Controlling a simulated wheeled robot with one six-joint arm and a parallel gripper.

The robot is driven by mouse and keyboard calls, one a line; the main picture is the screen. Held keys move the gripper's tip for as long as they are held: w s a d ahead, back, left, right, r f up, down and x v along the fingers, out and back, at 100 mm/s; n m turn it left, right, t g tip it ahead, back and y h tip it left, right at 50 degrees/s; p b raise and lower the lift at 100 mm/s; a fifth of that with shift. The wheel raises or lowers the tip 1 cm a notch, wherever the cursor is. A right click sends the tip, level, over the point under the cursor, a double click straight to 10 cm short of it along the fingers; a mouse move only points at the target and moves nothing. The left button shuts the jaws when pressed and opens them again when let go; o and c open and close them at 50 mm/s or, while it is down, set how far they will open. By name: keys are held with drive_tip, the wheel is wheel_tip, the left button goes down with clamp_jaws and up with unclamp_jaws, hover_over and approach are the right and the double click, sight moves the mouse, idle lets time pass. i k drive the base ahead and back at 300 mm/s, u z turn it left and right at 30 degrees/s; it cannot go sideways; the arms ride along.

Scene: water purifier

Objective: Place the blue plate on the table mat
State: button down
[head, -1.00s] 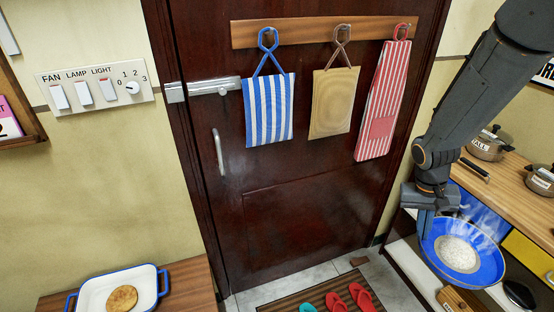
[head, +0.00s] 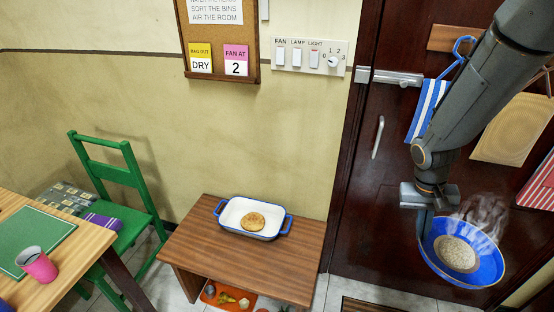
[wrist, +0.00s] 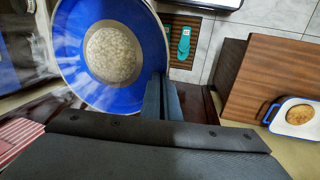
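The blue plate (head: 484,262) has a white rim and a steaming pale, grain-like food in its middle. My gripper (head: 424,226) is shut on the plate's left edge in the head view and holds it in the air in front of the dark door. In the wrist view the plate (wrist: 72,72) is beside the fingers (wrist: 164,100), which pinch its rim. A green table mat (head: 38,238) lies on the wooden table (head: 85,246) at the far left, well away from the plate.
A pink cup (head: 38,265) stands on the mat's near edge. A green chair (head: 128,180) is behind the table. A low wooden bench (head: 185,243) holds a white dish (head: 240,228) with a round brown item. Floor shows between table and bench.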

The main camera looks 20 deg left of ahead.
sight(22, 237)
drive_tip(key=u, duration=2.55)
drive_tip(key=i, duration=0.95)
drive_tip(key=u, duration=0.3)
